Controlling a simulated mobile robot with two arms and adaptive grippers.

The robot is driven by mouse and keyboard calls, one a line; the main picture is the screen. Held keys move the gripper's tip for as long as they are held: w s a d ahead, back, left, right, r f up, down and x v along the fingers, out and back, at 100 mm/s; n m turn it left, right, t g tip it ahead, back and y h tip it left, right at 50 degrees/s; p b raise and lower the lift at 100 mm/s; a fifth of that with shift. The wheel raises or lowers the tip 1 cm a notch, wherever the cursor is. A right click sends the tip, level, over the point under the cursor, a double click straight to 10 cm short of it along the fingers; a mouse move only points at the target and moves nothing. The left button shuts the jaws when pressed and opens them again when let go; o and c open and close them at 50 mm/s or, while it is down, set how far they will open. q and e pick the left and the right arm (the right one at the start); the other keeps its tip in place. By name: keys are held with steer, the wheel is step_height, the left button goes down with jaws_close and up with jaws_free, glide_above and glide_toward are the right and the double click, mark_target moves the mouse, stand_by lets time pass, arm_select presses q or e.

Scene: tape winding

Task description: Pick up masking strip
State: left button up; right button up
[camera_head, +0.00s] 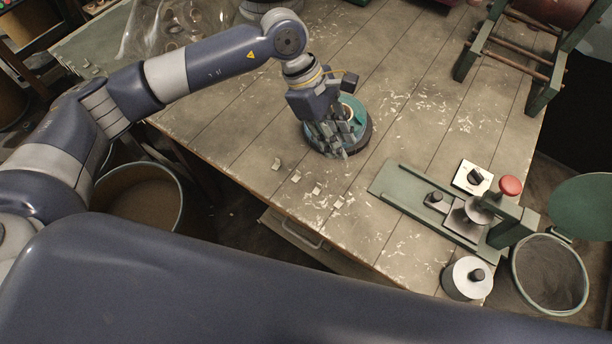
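My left gripper (334,138) points down at a round teal piece (355,111) with a dark base on the wooden table. The gripper covers much of the round piece, and I cannot tell whether its fingers touch it or are open or shut. No masking strip can be clearly made out. Small pale scraps (296,176) lie on the table near the front edge, below the gripper. My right gripper is not in view.
A green press with a red knob (510,186) stands at the table's right, with a white cylinder (467,278) before it. A green-framed stand (545,95) is at the back right. Bins (138,196) stand beside the table. Mid-table is mostly clear.

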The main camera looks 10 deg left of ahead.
arm_select(q)
steer(key=a+f+m+y, duration=0.25)
steer(key=a+y, duration=0.25)
steer(key=a, duration=0.3)
steer(key=p, duration=0.1)
glide_above(297, 170)
steer(key=shift+n+t, duration=0.25)
steer(key=shift+t, duration=0.15)
steer(key=f, duration=0.6)
steer(key=shift+w, duration=0.4)
steer(key=f+p, duration=0.1)
steer(key=f, duration=0.1)
steer(key=s+f+p, duration=0.1)
steer(key=f, duration=0.1)
steer(key=shift+f, duration=0.65)
jaws_close()
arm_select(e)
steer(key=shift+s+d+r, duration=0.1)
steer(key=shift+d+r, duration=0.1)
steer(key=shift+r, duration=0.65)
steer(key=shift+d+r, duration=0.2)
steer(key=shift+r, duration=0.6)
